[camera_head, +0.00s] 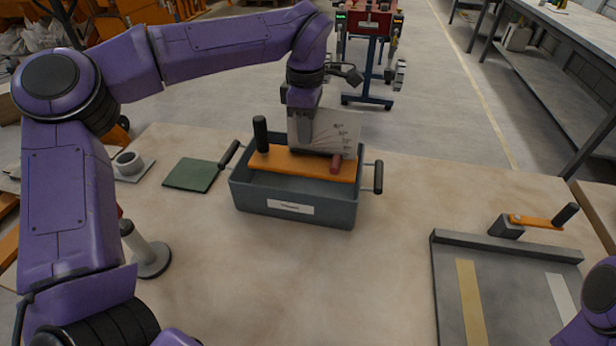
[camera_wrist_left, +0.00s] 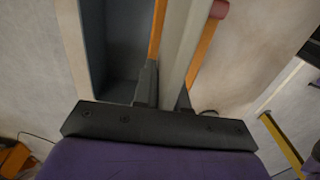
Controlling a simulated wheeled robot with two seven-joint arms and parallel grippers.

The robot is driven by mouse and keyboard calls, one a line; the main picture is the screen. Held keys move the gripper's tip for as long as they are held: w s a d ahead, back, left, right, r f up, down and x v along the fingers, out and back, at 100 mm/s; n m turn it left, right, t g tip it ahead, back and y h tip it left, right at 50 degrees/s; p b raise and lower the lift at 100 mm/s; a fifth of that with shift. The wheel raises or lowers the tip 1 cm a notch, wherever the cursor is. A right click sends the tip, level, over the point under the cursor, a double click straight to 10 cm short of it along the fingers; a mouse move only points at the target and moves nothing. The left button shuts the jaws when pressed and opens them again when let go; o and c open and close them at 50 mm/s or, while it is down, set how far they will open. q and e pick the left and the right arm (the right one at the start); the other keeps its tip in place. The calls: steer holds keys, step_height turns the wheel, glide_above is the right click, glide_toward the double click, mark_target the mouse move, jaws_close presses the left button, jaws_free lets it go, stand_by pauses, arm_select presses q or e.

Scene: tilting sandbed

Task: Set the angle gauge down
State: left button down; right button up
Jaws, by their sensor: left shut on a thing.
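The angle gauge (camera_head: 336,132) is a pale plate with dark lines and angle marks. It stands upright over the orange bar (camera_head: 285,162) of the dark grey bin (camera_head: 265,206). Whether its lower edge touches the bar I cannot tell. My left gripper (camera_head: 304,140) is shut on the gauge's left side. The left wrist view shows the gauge edge-on (camera_wrist_left: 186,40) between the dark fingers (camera_wrist_left: 167,90), with the bin wall (camera_wrist_left: 82,45) to the left. A red peg (camera_head: 336,163) is in front of the gauge. My right gripper is out of view.
A black upright handle (camera_head: 261,134) stands on the bar's left. A grey tray (camera_head: 510,290) is at right. The table in front of the bin is clear.

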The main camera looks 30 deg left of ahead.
arm_select(q)
step_height(320, 180, down, 14)
stand_by(0.3)
steer(key=c, duration=1.2)
jaws_free()
steer(key=shift+f, duration=0.1)
step_height(320, 180, up, 12)
steer(key=shift+r, duration=0.15)
